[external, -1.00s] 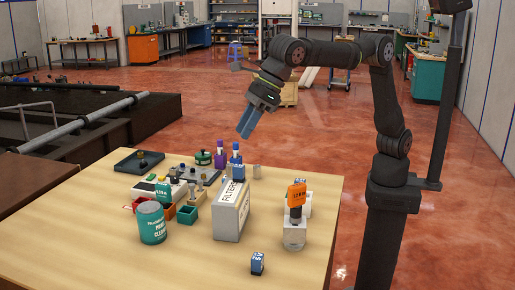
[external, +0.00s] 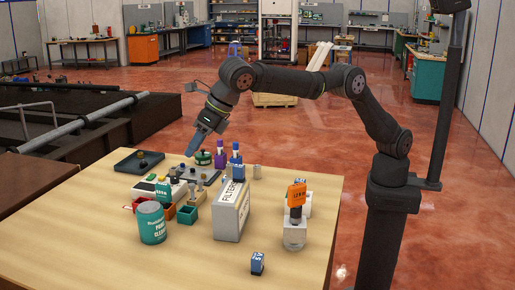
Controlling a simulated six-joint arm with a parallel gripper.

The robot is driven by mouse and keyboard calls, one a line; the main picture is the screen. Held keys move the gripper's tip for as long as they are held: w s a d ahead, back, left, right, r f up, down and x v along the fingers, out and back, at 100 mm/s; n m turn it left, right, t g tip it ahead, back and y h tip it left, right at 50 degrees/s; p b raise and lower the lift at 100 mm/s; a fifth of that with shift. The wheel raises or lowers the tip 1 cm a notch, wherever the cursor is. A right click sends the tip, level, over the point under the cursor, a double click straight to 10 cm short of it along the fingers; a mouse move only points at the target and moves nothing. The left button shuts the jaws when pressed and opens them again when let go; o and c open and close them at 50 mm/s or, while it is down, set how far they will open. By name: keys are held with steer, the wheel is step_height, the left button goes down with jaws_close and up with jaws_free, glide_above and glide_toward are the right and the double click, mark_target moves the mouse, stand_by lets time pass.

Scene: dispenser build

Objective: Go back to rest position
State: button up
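My gripper (external: 192,150) hangs over the back of the wooden table (external: 100,250), pointing down and to the left. Its blue fingers look close together, and nothing shows between them; I cannot tell whether they are fully shut. In the picture the fingertips appear just left of the green round container (external: 203,158) and above the grey tray with knobs (external: 181,172). I cannot tell the height above them.
The white FILTERS box (external: 231,212), an orange-topped device (external: 296,215), a paint cleaner can (external: 151,223), a small blue box (external: 257,263) and purple (external: 219,152) and blue (external: 237,162) bottles stand on the table. A dark tray (external: 139,162) lies back left. The front is mostly clear.

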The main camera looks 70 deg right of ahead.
steer(key=shift+m+h, duration=0.3)
steer(key=shift+m, duration=0.4)
steer(key=shift+w+f, duration=1.7)
steer(key=shift+f, duration=0.1)
steer(key=s+d+r+n, duration=0.1)
steer(key=s+r+n, duration=0.1)
steer(key=s+r, duration=0.2)
steer(key=s+r+n+y, duration=0.1)
steer(key=s+r+n, duration=0.1)
steer(key=s, duration=0.6)
steer(key=shift+d+r+n+g+y, duration=0.3)
steer(key=shift+d+r+g, duration=0.1)
steer(key=shift+r, duration=0.5)
steer(key=shift+a, duration=0.1)
